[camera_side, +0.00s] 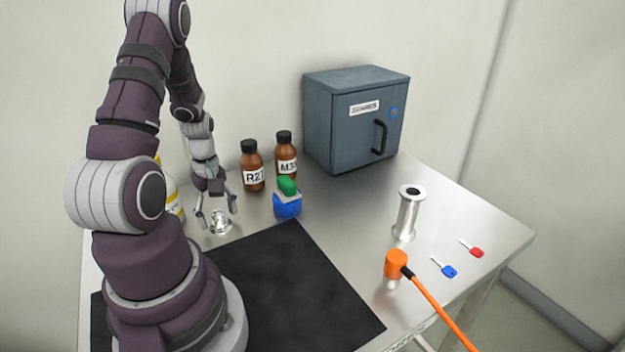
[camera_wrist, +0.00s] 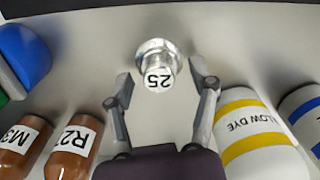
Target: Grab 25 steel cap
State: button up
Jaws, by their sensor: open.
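The steel cap (camera_wrist: 157,58) is shiny metal with a white label reading 25, upside down in the wrist view. It sits on the steel table, just ahead of and between my fingertips. In the side view the cap (camera_side: 220,222) is a small silver piece at the left of the table. My gripper (camera_side: 216,216) is open, pointing down right above and around the cap. In the wrist view my gripper (camera_wrist: 160,92) has its two fingers spread on either side of the cap's near end, and I see no clear contact.
Brown bottles R2 (camera_side: 252,170) and M3 (camera_side: 286,158) stand behind. A blue and green object (camera_side: 287,203) is to the right. A yellow dye bottle (camera_wrist: 258,135) is close beside the right finger. A steel cylinder (camera_side: 408,215), orange hammer (camera_side: 397,264) and grey cabinet (camera_side: 345,130) are farther right.

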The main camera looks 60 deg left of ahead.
grip_shut()
dwell(0.3)
